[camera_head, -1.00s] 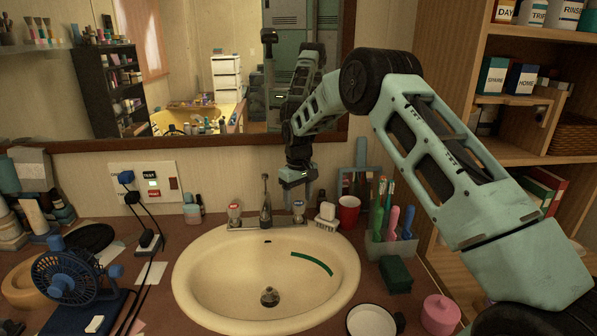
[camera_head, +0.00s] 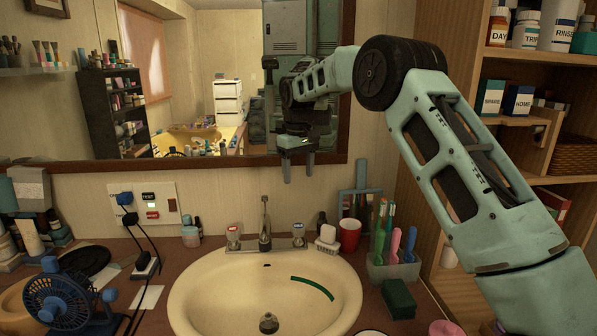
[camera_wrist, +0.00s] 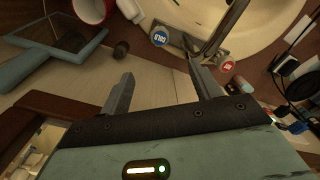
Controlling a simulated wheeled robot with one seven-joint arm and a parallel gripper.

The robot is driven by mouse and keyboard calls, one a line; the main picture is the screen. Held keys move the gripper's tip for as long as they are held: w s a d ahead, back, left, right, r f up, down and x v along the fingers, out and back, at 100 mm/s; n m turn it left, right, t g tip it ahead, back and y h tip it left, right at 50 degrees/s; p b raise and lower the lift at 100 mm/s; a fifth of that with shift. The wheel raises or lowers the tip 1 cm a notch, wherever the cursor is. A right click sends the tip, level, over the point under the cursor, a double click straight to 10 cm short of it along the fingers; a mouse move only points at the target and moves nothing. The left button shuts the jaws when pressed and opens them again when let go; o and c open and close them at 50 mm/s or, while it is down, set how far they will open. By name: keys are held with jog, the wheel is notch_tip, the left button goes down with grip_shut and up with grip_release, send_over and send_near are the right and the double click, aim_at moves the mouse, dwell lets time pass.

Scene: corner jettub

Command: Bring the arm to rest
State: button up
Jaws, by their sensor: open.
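My gripper (camera_head: 298,169) hangs at the end of my raised, pale green arm, in front of the lower part of the mirror and above the back edge of the sink. Its fingers point down. In the wrist view my gripper (camera_wrist: 160,92) shows two fingers spread apart with nothing between them. The sink's tap (camera_head: 265,224) stands below and to the left of the gripper, apart from it. The tap also shows beyond the fingers in the wrist view (camera_wrist: 222,30).
The mirror (camera_head: 190,100) is behind my gripper. A red cup (camera_head: 349,235), a toothbrush holder (camera_head: 393,265) and a blue-framed hand mirror (camera_head: 360,205) stand right of the sink (camera_head: 215,290). A wooden shelf (camera_head: 525,125) rises at right. A blue fan (camera_head: 65,298) stands at left.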

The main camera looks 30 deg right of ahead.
dwell(0.4)
jog(key=s+a+n+y, duration=0.1)
jog(key=s+a+n, duration=0.2)
jog(key=s+a, duration=2.05)
jog(key=s+f+n, duration=0.1)
jog(key=s+f, duration=0.1)
jog(key=s, duration=0.9)
jog(key=s+f+n, duration=0.1)
jog(key=s+f, duration=0.1)
jog(key=s, duration=0.9)
jog(key=shift+f, duration=0.25)
